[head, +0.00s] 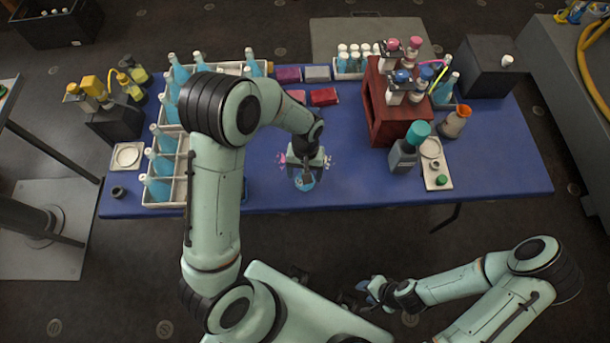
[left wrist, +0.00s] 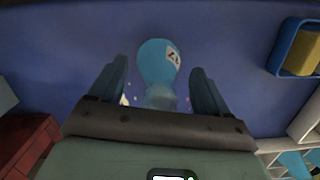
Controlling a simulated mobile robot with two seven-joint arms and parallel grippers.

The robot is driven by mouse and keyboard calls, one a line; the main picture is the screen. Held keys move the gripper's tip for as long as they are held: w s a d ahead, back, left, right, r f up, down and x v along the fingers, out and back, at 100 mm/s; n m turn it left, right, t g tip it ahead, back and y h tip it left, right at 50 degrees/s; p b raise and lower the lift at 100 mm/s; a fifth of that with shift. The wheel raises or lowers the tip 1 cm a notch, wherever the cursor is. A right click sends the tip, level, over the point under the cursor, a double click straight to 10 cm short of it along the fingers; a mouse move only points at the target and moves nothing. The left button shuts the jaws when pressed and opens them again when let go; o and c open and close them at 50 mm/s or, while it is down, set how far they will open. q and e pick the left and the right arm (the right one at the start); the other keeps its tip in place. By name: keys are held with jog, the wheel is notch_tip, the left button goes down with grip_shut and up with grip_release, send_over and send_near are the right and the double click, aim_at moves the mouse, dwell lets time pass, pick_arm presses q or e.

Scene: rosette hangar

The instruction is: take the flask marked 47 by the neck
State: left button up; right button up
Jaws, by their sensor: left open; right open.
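A blue round flask (head: 305,183) stands near the front edge of the blue table, partly hidden under my left gripper (head: 304,163). In the left wrist view the flask (left wrist: 158,62) has a round body with a white label whose dark number I cannot read surely, and a paler neck nearer the palm. My left gripper (left wrist: 160,68) is open, with one finger on each side of the flask and visible gaps between. My right gripper (head: 372,293) is open and empty, low in front of the table, well away from the flask.
White crates (head: 162,197) of blue bottles stand left of the flask. A red-brown stand (head: 398,125) with capped bottles and a grey bottle with a teal cap (head: 405,150) are to the right. A red box (head: 324,96) lies behind. The table around the flask is mostly clear.

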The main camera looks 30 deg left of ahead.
pick_arm(q)
jog(key=c, duration=0.9)
jog(key=shift+r, duration=0.1)
